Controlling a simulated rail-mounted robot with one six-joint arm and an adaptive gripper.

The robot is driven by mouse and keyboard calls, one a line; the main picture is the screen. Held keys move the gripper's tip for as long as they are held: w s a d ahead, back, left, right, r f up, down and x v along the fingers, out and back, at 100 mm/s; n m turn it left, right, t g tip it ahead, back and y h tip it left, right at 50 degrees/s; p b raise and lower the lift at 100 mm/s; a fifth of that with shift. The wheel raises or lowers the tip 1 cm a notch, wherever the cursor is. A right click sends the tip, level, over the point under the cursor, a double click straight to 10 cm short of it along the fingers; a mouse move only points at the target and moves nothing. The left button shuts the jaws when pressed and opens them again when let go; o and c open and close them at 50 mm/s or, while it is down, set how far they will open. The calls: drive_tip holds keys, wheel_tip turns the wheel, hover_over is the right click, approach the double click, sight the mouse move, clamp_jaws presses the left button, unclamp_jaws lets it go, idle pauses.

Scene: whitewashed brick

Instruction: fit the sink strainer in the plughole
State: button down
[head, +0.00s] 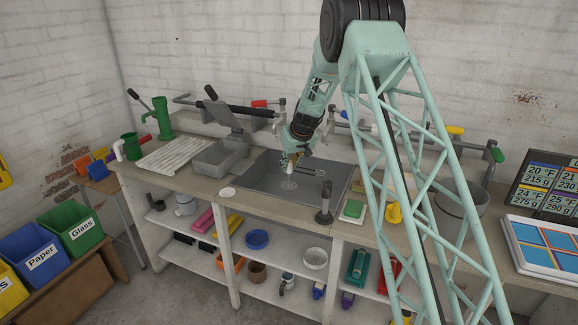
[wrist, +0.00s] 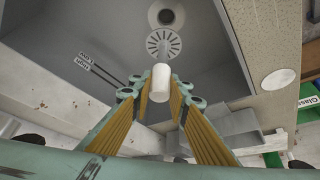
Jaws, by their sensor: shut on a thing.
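The strainer is a pale slotted disc (wrist: 163,43) with a white knob (wrist: 160,78). My gripper (head: 291,158) is shut on the white knob; in the wrist view, its yellow-padded fingers (wrist: 160,92) lie on either side of it. In the head view, the strainer disc (head: 288,184) shows below my gripper, over the grey sink (head: 325,187). The round plughole (wrist: 167,14), with a dark centre and pale ring, shows just beyond the disc in the wrist view. The disc is not over its dark centre in that view. The height of the disc above the sink floor is hard to tell.
A grey tub (head: 216,158) stands left of the sink. A dark upright tool (head: 324,205) stands at the sink's front edge. A white round piece (head: 227,192) lies on the counter at front left.

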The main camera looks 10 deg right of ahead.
sight(289, 185)
drive_tip(key=shift+f+b, duration=4.25)
drive_tip(key=shift+f, duration=0.7)
drive_tip(key=shift+f+b, duration=1.55)
drive_tip(key=shift+f, duration=0.1)
drive_tip(key=c, duration=2.9)
unclamp_jaws()
drive_tip(key=o, duration=0.5)
drive_tip(key=v, duration=1.2)
drive_tip(key=shift+r, duration=0.1)
